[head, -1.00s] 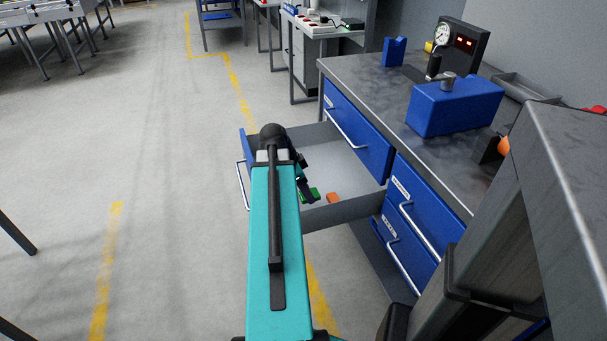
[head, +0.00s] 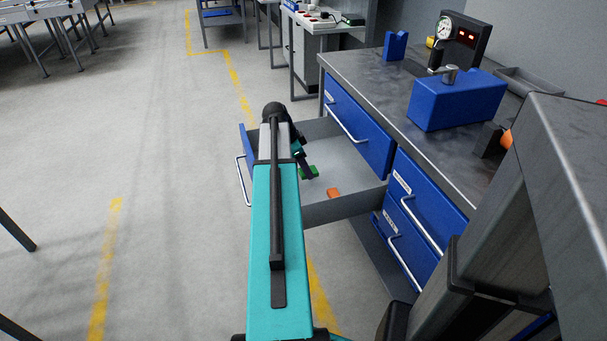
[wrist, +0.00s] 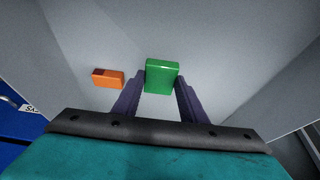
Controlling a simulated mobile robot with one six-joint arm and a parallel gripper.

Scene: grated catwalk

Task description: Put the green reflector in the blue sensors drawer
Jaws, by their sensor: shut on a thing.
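The green reflector (head: 309,171) is a small green block. In the wrist view the green reflector (wrist: 161,76) sits between the tips of my two dark fingers. My gripper (wrist: 160,92) is shut on it. My gripper (head: 303,165) and the reflector are inside the outline of the open blue-fronted drawer (head: 350,168), over its grey floor. I cannot tell whether the reflector touches the floor. The open drawer's label is not readable, and my arm hides part of the drawer's left side.
An orange block (head: 333,192) lies in the drawer, left of the reflector in the wrist view (wrist: 108,79). Closed blue drawers (head: 428,206) flank the open one. The grey bench top (head: 385,95) above carries a blue box (head: 455,103) and a gauge unit (head: 458,42).

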